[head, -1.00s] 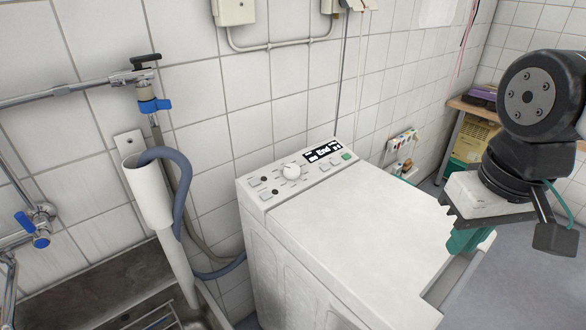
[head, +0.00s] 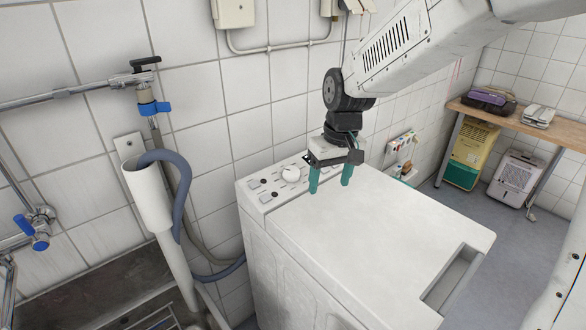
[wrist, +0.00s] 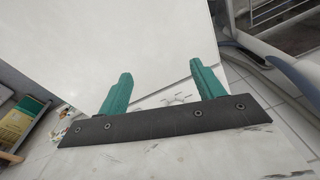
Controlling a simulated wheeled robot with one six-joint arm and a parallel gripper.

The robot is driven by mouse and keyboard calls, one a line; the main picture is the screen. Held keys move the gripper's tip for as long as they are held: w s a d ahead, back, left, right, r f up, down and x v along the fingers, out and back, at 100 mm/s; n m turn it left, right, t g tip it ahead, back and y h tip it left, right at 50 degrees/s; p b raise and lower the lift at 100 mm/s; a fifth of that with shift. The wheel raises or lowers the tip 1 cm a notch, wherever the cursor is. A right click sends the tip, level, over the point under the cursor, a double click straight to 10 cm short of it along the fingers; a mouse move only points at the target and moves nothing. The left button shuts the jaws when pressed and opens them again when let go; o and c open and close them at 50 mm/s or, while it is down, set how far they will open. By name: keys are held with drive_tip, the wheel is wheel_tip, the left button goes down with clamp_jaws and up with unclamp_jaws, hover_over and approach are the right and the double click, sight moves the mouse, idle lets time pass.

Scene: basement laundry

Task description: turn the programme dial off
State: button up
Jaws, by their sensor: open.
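The programme dial (head: 291,174) is a round white knob on the sloped control panel (head: 262,190) at the back of a white top-loading washing machine (head: 375,235). My gripper (head: 330,190) is open and empty, with two teal fingers pointing down. In the head view it hangs over the machine's top near the panel, to the right of the dial and apart from it. It hides the panel's display. In the wrist view the fingers (wrist: 158,88) show spread apart with nothing between them; I cannot make out the dial there.
A grey hose in a white pipe (head: 148,195) stands left of the machine, by a sink (head: 85,295). The tiled wall is close behind the panel. A wooden bench (head: 520,122) with appliances is at the right. The lid's front part is clear.

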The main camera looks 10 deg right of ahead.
drive_tip(key=shift+n+t, duration=0.5)
drive_tip(key=w+a+f, duration=0.1)
drive_tip(key=w, duration=0.1)
drive_tip(key=w+a, duration=0.1)
drive_tip(key=w, duration=0.2)
drive_tip(key=w+a+f, duration=0.1)
drive_tip(key=w, duration=0.1)
drive_tip(key=shift+w+a+f, duration=0.15)
drive_tip(key=shift+a+f, duration=0.15)
drive_tip(key=shift+f, duration=0.05)
drive_tip(key=t+y, duration=0.1)
drive_tip(key=t, duration=0.1)
approach(292, 170)
drive_tip(key=f, duration=0.1)
drive_tip(key=shift+n, duration=0.4)
drive_tip(key=x, duration=0.7)
drive_tip(key=shift+w+a+f, duration=0.15)
drive_tip(key=shift+a+f, duration=0.05)
drive_tip(key=shift+f, duration=0.1)
drive_tip(key=c, duration=1)
